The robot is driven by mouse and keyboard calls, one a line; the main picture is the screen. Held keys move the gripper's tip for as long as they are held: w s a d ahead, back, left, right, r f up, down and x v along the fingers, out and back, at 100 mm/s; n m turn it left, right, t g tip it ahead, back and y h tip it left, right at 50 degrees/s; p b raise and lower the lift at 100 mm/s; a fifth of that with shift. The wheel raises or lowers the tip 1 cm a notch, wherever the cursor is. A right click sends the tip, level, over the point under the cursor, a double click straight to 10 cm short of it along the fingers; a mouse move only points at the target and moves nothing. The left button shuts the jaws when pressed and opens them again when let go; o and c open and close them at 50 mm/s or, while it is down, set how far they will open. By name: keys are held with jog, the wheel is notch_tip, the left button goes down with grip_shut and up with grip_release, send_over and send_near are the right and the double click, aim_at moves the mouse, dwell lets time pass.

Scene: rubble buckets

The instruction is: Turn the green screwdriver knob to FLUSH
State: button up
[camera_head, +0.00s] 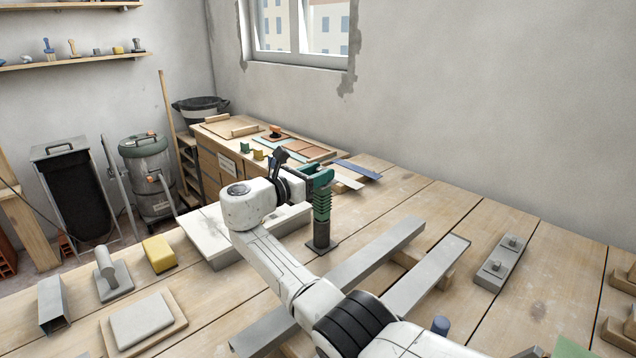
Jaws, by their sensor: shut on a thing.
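The green screwdriver knob (321,206) is a ribbed green handle standing upright on a dark square base (322,247) on the plank table. My gripper (322,179) is at the top of the knob, reaching in from the left, and is shut on it. The fingers hide the knob's very top. No FLUSH mark or pointer can be read in this view.
Grey metal channels (385,252) lie just right of and in front of the knob. A pale slab (215,240) lies to its left, with a yellow sponge (159,253) and a trowel (112,275) farther left. A grey block with studs (499,262) is at right.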

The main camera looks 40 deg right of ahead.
jog(key=shift+m+g+b, duration=0.5)
jog(key=shift+g+b, duration=0.25)
jog(key=shift+g, duration=0.25)
jog(key=o, duration=0.9)
jog(key=shift+w, duration=0.1)
jog(key=a, duration=1)
jog(key=shift+w+a, duration=0.25)
jog(key=shift+a, duration=0.1)
